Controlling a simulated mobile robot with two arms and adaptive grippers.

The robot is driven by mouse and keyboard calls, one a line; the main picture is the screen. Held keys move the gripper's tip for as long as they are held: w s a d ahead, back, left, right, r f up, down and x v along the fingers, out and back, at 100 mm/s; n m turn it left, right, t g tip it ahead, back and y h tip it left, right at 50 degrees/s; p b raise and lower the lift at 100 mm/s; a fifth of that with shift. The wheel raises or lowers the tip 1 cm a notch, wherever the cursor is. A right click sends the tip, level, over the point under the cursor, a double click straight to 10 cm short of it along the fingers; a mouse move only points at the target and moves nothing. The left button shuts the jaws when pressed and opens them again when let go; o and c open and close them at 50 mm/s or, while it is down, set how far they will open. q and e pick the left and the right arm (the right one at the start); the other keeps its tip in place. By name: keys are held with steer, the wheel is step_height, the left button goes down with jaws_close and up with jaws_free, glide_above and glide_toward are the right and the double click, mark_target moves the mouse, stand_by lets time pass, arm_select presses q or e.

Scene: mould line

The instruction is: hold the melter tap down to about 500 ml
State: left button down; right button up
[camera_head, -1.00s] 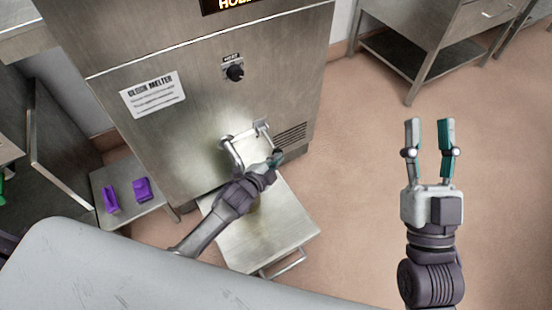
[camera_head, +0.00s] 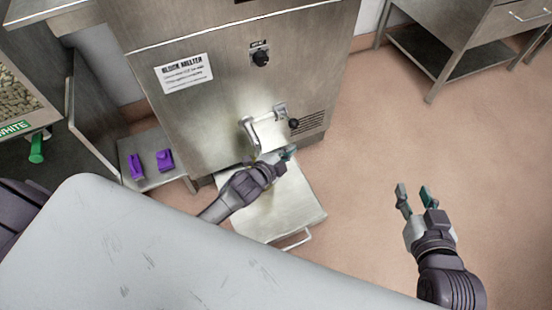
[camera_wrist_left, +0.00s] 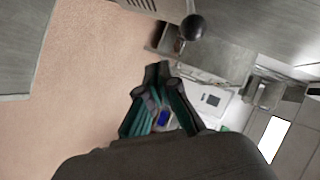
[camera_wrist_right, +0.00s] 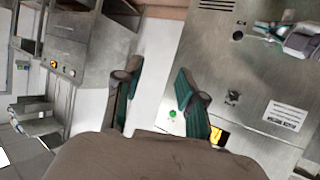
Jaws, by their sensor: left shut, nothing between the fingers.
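The block melter (camera_head: 225,95) is a steel cabinet with a printed label and a dial. Its tap (camera_head: 262,132) is a pale metal bracket low on the front, with a black ball (camera_head: 294,123) on its lever at the right. The ball also shows in the left wrist view (camera_wrist_left: 194,27). My left gripper (camera_head: 287,153) is shut and empty, just below the ball and apart from it. My right gripper (camera_head: 414,192) is open and empty over the floor, away from the melter. My left arm hides the space under the tap; no vessel or liquid level is visible there.
A steel shelf (camera_head: 285,212) with a handle lies below the tap. Two purple pieces (camera_head: 165,160) sit on a low stand at left. A grey surface (camera_head: 170,255) fills the foreground. A steel table (camera_head: 450,40) stands at back right; the floor between is clear.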

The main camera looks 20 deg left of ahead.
arm_select(q)
steer(key=p+v, duration=0.2)
steer(key=v, duration=0.5)
arm_select(e)
steer(key=s+d+f+g+h, duration=0.2)
steer(key=s+d+f+g, duration=0.1)
steer(key=s+f+g, duration=0.3)
steer(key=shift+s+d+f+g, duration=0.15)
steer(key=shift+s+f+g, duration=0.25)
steer(key=shift+s, duration=0.9)
arm_select(q)
steer(key=shift+w+r, duration=0.1)
arm_select(e)
steer(key=shift+f, duration=0.1)
